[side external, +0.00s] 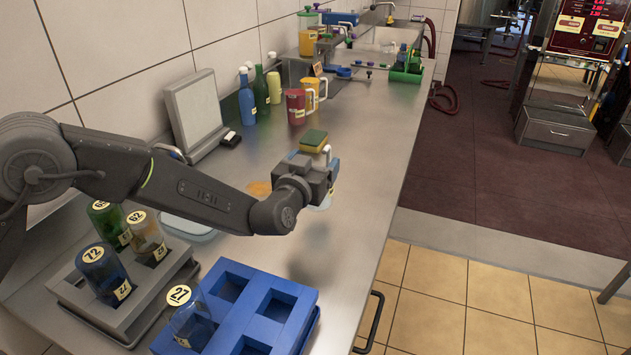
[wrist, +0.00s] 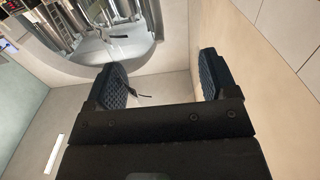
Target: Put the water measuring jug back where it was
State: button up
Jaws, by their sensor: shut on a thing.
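My gripper (side external: 322,178) is above the steel counter, shut on a mostly hidden pale, see-through thing that looks like the water measuring jug (side external: 321,204). Its pale bluish part shows below the jaws, and a whitish handle-like bit shows just above them. The jaws hide its middle, so I cannot tell its exact tilt. In the wrist view the two dark ribbed finger pads (wrist: 165,82) stand apart, and no clear outline of the jug shows between them. A red jug (side external: 296,106) and a yellow-orange jug (side external: 309,95) with white handles stand farther back on the counter.
A green and yellow sponge (side external: 313,139) is just behind my gripper. A blue rack (side external: 262,325) and a grey rack (side external: 120,318) with several labelled bottles stand in front. Bottles and a pale panel (side external: 193,108) line the wall. The counter's right strip (side external: 352,235) is clear.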

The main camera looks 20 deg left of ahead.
jog(key=shift+d+f, duration=0.2)
jog(key=shift+f, duration=1.9)
jog(key=shift+f, duration=0.1)
jog(key=o, duration=1.5)
jog(key=s, duration=0.7)
jog(key=shift+s, duration=0.25)
